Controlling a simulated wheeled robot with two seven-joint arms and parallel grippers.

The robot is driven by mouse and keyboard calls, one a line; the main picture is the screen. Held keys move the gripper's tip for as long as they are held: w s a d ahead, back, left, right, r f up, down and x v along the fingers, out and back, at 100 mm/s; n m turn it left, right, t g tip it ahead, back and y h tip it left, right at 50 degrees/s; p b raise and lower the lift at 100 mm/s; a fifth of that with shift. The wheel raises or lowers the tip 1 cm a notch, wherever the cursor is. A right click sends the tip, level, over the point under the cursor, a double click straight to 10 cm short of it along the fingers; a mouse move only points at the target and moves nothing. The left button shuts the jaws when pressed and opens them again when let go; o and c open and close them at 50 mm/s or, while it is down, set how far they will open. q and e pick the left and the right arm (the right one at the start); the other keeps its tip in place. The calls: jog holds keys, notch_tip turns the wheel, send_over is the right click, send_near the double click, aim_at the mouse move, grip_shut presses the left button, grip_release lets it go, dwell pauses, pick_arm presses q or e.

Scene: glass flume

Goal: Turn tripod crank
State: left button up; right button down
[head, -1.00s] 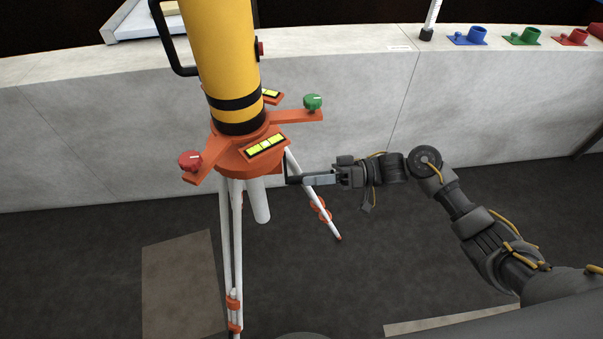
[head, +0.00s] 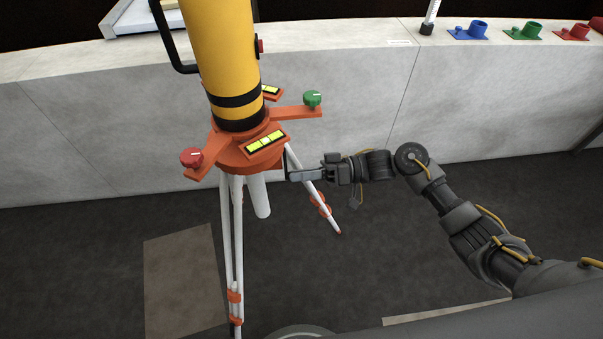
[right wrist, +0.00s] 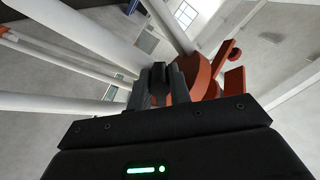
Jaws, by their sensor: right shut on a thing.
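The orange tripod head (head: 240,155) carries the yellow cylinder (head: 222,55) and stands upright on white legs (head: 232,240). A black crank (head: 287,166) sticks out at the right of the head, below a yellow level vial. My right gripper (head: 304,174) reaches it from the right and is shut on its handle. In the right wrist view the dark crank handle (right wrist: 158,78) sits between the two fingers of the gripper (right wrist: 160,88), with the orange head (right wrist: 200,78) just behind. The fingers partly hide the handle. My left gripper is not in view.
A red knob (head: 192,157) and a green knob (head: 312,98) stand on the head's arms. A pale wall (head: 350,80) runs close behind the tripod, with blue, green and red holders on its top at the right.

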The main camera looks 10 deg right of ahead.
jog(key=shift+w+f+n+b, duration=0.15)
jog(key=shift+f+n+b, duration=0.2)
jog(key=shift+n+b, duration=0.25)
jog(key=shift+w+f+n+b, duration=0.25)
jog(key=shift+w+n+b, duration=0.2)
jog(key=shift+n+b, duration=0.7)
jog(key=shift+w+f+n+b, duration=0.25)
jog(key=shift+w+n+b, duration=0.2)
jog(key=shift+n+b, duration=0.7)
jog(key=shift+w+f+n+b, duration=0.25)
jog(key=shift+w+n+b, duration=0.35)
jog(key=shift+b, duration=0.9)
jog(key=shift+s, duration=0.1)
jog(key=c, duration=1.3)
grip_release()
